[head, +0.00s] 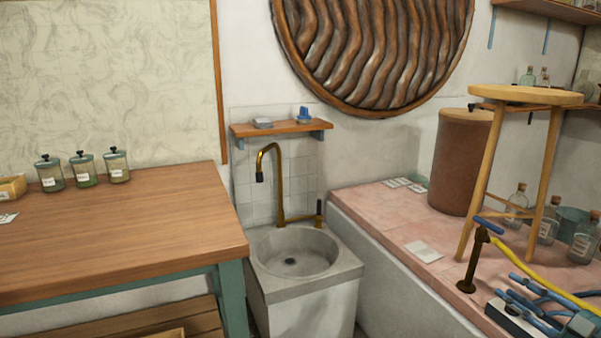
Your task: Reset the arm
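My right gripper (528,308) shows at the lower right corner, with blue links and a dark finger pad. It is in front of the pink tiled ledge, and its lower part is cut off by the frame edge. I see nothing held in it, but the gap between its fingers is not clear. My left gripper is out of view.
A wooden stool (525,95) stands on the pink ledge (385,206) beside a brown cylinder (462,160) and glass bottles. A brass stand (473,265) is close to my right gripper. A sink (300,270) and wooden table (120,235) with jars lie left.

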